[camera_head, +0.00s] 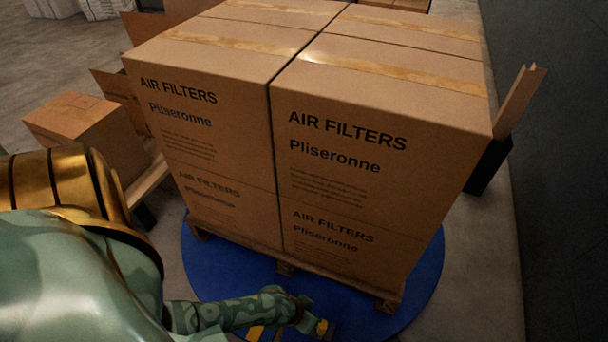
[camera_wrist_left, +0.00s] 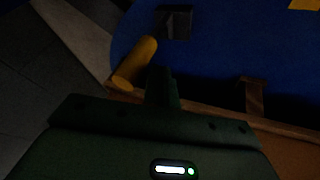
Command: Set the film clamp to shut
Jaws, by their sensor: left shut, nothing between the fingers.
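My left arm comes in from the left in the head view. Its gripper (camera_head: 304,318) is low in front of the pallet, over the blue round platform (camera_head: 222,268). In the left wrist view my shut, empty gripper (camera_wrist_left: 162,85) is close beside a yellow rounded bar (camera_wrist_left: 136,64); I cannot tell whether they touch. A dark block (camera_wrist_left: 173,22) shows beyond the bar against the blue. The bar may be part of the film clamp, but I cannot tell surely. Yellow pieces (camera_head: 255,332) also show near the gripper in the head view. My right gripper is out of view.
Stacked air filter cartons (camera_head: 350,185) stand on a wooden pallet (camera_head: 285,268) on the blue platform. A smaller carton (camera_head: 88,128) stands at the left. A dark wall (camera_head: 555,170) runs along the right, with a strip of floor before it.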

